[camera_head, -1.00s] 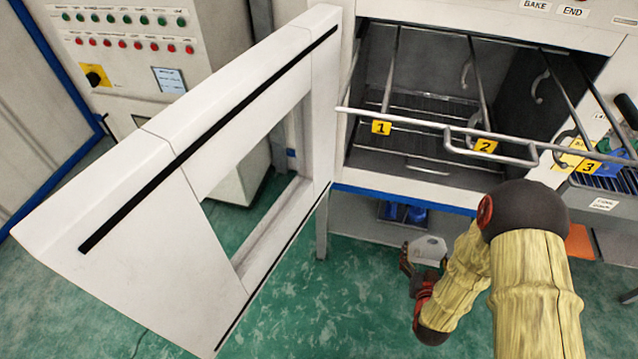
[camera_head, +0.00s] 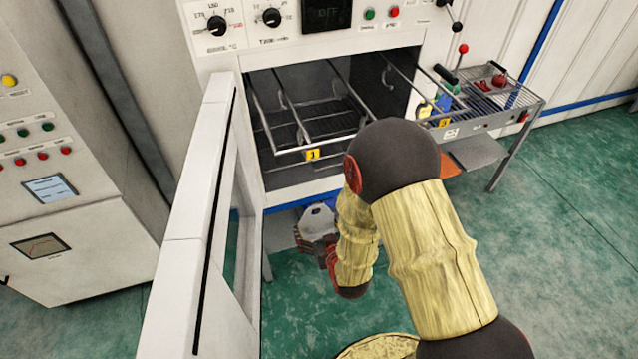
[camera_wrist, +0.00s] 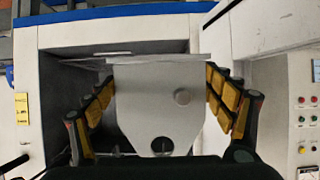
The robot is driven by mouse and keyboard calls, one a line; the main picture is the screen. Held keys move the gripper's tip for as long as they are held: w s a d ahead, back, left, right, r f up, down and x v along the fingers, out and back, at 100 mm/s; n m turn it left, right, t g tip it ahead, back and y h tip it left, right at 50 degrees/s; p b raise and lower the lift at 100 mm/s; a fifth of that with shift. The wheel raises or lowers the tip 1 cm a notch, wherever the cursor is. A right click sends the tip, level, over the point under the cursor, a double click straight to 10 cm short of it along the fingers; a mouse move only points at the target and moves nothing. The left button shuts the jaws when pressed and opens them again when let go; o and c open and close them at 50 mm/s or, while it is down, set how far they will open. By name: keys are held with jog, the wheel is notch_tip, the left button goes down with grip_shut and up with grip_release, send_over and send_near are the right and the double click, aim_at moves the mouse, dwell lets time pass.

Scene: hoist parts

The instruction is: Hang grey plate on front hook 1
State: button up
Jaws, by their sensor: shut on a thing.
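The grey plate (camera_head: 320,217) is in my gripper (camera_head: 314,238), below the oven opening in the head view. In the wrist view the plate (camera_wrist: 150,105) stands between the yellow-padded fingers, with a dark round hole near its lower edge and a round grey disc on its face. My gripper is shut on it. The yellow tag 1 (camera_head: 313,154) sits on the front bar of the wire rack, above the plate and apart from it. Tag 2 is not visible in the head view, where my arm covers part of the rack. The exact hook shape at tag 1 is hard to make out.
The open white oven door (camera_head: 185,235) stands to the left of my gripper. The oven's blue lower edge (camera_head: 290,199) lies above the gripper in the picture. A side table (camera_head: 500,112) with a wire top stands right. Green floor is clear at right.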

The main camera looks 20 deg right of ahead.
notch_tip(320, 180, up, 17)
jog(key=s+p, duration=0.2)
jog(key=p, duration=0.9)
jog(key=w+f+g+p, duration=0.1)
jog(key=w+f+p, duration=0.1)
jog(key=w, duration=0.7)
jog(key=shift+w+g+p, duration=0.3)
jog(key=shift+w+g, duration=0.05)
jog(key=shift+g, duration=0.05)
dwell(0.4)
jog(key=shift+w+b, duration=0.3)
jog(key=shift+b, duration=0.2)
jog(key=shift+w+f+t+b, duration=0.25)
jog(key=shift+w+t+b, duration=0.75)
jog(key=shift+b, duration=1.45)
jog(key=shift+w+f+b, duration=0.15)
jog(key=shift+f+b, duration=0.35)
jog(key=shift+b, duration=0.2)
jog(key=o, duration=1.7)
jog(key=shift+c, duration=0.2)
jog(key=o, duration=0.3)
jog(key=shift+g, duration=0.3)
